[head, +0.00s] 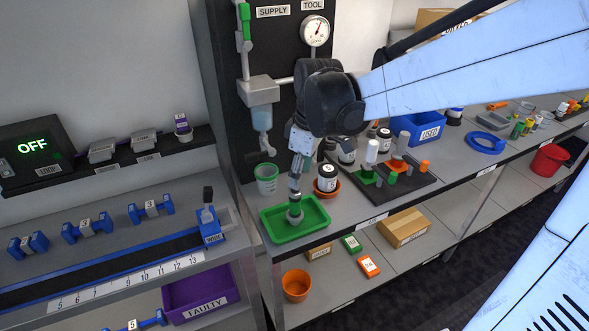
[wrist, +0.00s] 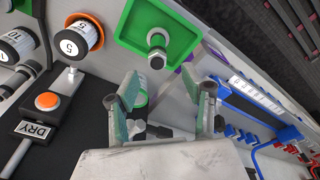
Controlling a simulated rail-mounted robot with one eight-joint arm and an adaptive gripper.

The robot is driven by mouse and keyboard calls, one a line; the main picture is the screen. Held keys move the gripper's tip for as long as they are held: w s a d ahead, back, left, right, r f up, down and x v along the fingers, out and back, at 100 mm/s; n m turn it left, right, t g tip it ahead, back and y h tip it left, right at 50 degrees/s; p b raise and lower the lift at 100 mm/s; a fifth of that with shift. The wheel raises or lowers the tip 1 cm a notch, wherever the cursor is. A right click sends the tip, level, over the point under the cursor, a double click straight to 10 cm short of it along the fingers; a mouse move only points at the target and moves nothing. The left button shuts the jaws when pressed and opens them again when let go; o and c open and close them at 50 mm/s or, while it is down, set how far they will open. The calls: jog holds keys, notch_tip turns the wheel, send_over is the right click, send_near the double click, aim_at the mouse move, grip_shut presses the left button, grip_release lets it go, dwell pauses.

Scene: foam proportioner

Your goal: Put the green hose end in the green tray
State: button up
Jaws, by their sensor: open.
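The green tray (head: 318,212) lies on the bench at the front left corner; it also shows at the top of the wrist view (wrist: 190,35). A grey metal fitting (head: 295,215) stands in it, seen in the wrist view as a nut-like piece (wrist: 156,58). I cannot tell whether this fitting is the hose end. A green piece (head: 244,20) hangs at the upper left of the black panel. My gripper (head: 297,172) is over the tray area. In the wrist view its fingers (wrist: 167,92) are apart, with nothing visibly held between them.
A clear cup with green (head: 266,180) stands behind the tray. A black-and-white bottle (head: 327,180) sits in an orange dish just right of it. A dark board (head: 400,186) with coloured pegs and a blue bin (head: 418,128) are farther right. A blue rail (head: 110,262) runs at left.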

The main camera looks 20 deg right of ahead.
jog(key=s+r+m+t, duration=0.2)
jog(key=s+m+t, duration=0.1)
jog(key=s, duration=0.5)
jog(key=s+r+m+t+h, duration=0.1)
jog(key=s+r+m+t, duration=0.1)
jog(key=s+m, duration=0.4)
jog(key=shift+s+a+r+t, duration=0.35)
jog(key=shift+s+t, duration=0.15)
jog(key=shift+s, duration=0.55)
